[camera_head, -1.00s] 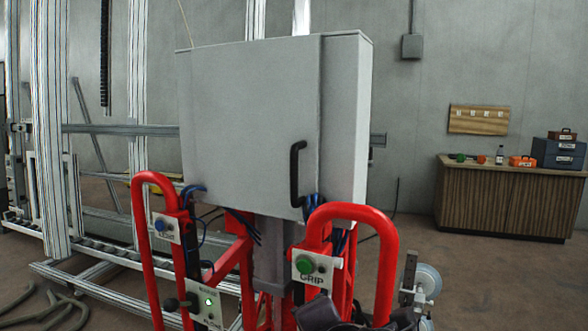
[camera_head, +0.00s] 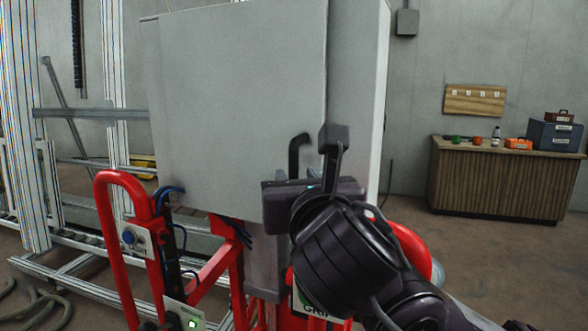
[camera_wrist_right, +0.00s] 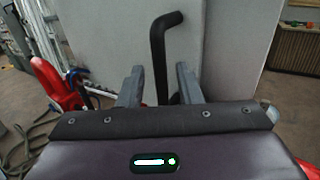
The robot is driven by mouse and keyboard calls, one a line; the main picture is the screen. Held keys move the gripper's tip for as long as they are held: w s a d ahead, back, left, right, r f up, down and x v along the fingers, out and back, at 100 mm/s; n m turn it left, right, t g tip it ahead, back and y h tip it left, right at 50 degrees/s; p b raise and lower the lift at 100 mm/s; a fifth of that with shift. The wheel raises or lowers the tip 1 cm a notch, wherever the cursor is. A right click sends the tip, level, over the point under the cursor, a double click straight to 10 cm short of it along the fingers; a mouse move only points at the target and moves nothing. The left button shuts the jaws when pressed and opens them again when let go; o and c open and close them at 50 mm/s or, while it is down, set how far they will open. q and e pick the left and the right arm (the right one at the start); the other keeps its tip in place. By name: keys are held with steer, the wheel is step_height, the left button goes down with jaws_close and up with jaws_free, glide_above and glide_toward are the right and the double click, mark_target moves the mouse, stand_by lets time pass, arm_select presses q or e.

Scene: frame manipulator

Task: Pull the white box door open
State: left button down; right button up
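The white box (camera_head: 235,110) stands upright in the middle of the head view, with its door shut. A black handle (camera_head: 299,150) is on the right part of the door; its lower part is hidden behind my right gripper in the head view. My right gripper (camera_head: 305,165) is in front of the handle. In the right wrist view the handle (camera_wrist_right: 158,55) reaches down between the two open fingers of the right gripper (camera_wrist_right: 160,85); I see a gap on each side of it. My left gripper is not in view.
Red tubular frames (camera_head: 120,240) with buttons stand below and in front of the box. A metal rack (camera_head: 110,100) is at the left. A wooden cabinet (camera_head: 495,185) with toolboxes is at the back right. The floor between is clear.

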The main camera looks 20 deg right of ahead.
mark_target(294, 176)
steer(key=w, duration=0.3)
steer(key=shift+w+d+f, duration=0.1)
steer(key=shift+d+f, duration=0.1)
steer(key=shift+d, duration=0.05)
steer(key=shift+w, duration=0.25)
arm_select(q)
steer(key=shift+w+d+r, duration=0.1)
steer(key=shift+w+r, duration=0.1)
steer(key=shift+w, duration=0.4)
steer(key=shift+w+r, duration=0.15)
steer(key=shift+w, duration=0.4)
arm_select(e)
jaws_close()
